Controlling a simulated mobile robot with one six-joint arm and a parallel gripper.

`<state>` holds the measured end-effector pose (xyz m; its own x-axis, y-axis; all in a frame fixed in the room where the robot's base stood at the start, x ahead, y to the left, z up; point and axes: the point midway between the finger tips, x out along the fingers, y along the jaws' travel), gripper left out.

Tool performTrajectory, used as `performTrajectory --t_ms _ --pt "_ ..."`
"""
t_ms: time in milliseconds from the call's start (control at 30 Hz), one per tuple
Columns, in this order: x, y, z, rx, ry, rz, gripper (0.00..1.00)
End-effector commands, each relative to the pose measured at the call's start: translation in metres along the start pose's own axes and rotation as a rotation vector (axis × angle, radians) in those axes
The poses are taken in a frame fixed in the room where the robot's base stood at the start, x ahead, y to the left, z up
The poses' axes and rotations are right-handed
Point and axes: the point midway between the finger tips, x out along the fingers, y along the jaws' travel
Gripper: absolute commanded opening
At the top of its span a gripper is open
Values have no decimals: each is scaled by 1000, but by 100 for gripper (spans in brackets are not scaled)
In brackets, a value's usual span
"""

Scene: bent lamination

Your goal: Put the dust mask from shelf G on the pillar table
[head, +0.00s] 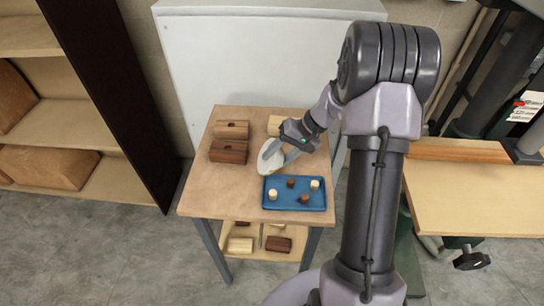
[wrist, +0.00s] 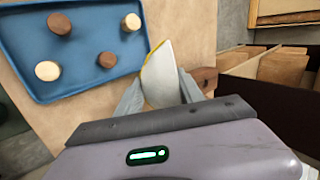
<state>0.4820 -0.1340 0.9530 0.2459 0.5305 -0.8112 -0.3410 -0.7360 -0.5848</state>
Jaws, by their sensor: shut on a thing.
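The dust mask (head: 270,158) is a white, curved shape held over the small wooden table (head: 198,200). In the wrist view the mask (wrist: 160,72) has a yellowish edge and sits between the fingers. My gripper (head: 284,155) is shut on it, just behind the blue tray. It also shows in the wrist view (wrist: 160,98). I cannot tell whether the mask touches the tabletop. No label shows that this is the pillar table, and shelf G is not identifiable.
A blue tray (head: 283,204) with several light and dark round pegs lies at the table's front right. Dark and light wooden blocks (head: 229,151) stand at the back left. A shelf unit (head: 115,180) is at left, a workbench (head: 480,195) at right. The tabletop's front left is clear.

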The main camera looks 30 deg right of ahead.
Motion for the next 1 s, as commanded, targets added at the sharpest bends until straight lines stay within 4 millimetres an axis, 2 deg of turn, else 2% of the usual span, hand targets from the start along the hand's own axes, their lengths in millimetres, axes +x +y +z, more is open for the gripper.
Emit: performTrajectory --t_ms 100,267,433,767,800,900,1000 --pt "6 -1 -26 0 -1 0 0" --pt "10 -2 -44 1 -2 0 0" --pt "38 18 -42 1 -3 -1 0" --pt "40 20 -42 0 -1 0 0" --pt "39 19 -42 0 -1 0 48" --pt "39 19 -42 0 -1 0 66" --pt "39 19 -42 0 -1 0 66"
